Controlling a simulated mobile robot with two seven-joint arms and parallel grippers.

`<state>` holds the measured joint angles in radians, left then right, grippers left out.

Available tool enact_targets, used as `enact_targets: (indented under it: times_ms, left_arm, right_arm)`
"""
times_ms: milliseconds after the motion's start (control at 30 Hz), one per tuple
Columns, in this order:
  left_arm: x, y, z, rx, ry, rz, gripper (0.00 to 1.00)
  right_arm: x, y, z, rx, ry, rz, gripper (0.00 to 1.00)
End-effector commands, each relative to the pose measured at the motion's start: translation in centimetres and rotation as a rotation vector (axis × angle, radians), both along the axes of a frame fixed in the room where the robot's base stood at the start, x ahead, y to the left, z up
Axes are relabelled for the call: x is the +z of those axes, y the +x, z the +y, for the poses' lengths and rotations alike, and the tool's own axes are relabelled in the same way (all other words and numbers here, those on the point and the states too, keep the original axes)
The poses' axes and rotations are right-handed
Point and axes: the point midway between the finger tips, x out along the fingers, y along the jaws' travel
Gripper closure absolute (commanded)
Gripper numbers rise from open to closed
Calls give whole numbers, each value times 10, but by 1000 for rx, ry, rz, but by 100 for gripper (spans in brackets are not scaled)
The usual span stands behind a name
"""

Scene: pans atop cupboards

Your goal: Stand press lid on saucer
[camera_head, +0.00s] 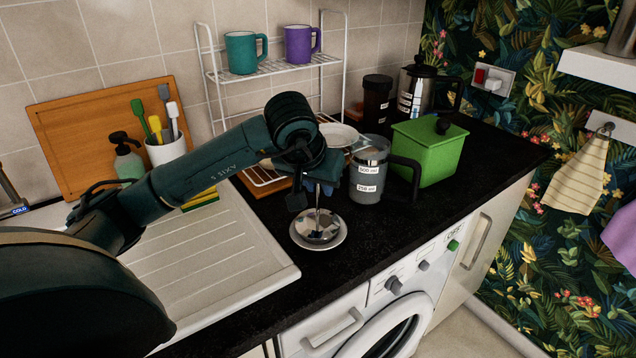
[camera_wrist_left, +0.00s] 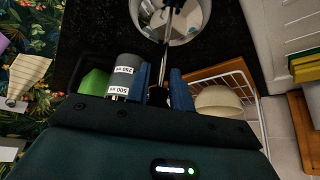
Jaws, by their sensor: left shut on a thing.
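My left gripper (camera_head: 318,186) is shut on the press lid (camera_head: 316,225), holding it by the top of its thin upright rod. The lid is a shiny metal dome with the rod standing up from it. It is over the pale saucer (camera_head: 304,243) on the black counter and looks upright. The saucer's rim shows around the lid; whether they touch is hard to tell. In the left wrist view the blue fingers (camera_wrist_left: 160,88) close around the rod's end, and the lid (camera_wrist_left: 178,14) is cut off at the top edge. My right gripper is not in view.
The open press jug (camera_head: 368,182) with measuring labels stands right of the saucer, near a green box (camera_head: 428,152). A wire rack with a bowl (camera_head: 338,135) is behind my gripper. The sink drainer (camera_head: 225,245) lies left. The counter's front edge is close.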

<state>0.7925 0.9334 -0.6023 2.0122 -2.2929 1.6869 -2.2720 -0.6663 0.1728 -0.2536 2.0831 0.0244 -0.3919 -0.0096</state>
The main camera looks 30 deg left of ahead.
Motion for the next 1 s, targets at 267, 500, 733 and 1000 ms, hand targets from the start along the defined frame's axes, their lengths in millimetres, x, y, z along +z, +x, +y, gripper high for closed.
enact_targets:
  times_ms: [267,500,733,1000]
  left_arm:
    - [-11,0,0,1,1,3,100]
    - [-16,-1,-1,-2,-1,11,79]
    - [-14,-1,0,0,0,6,60]
    - [-12,0,0,0,0,2,55]
  right_arm:
    - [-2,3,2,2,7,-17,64]
    - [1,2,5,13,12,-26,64]
    - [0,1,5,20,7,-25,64]
    - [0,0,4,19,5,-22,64]
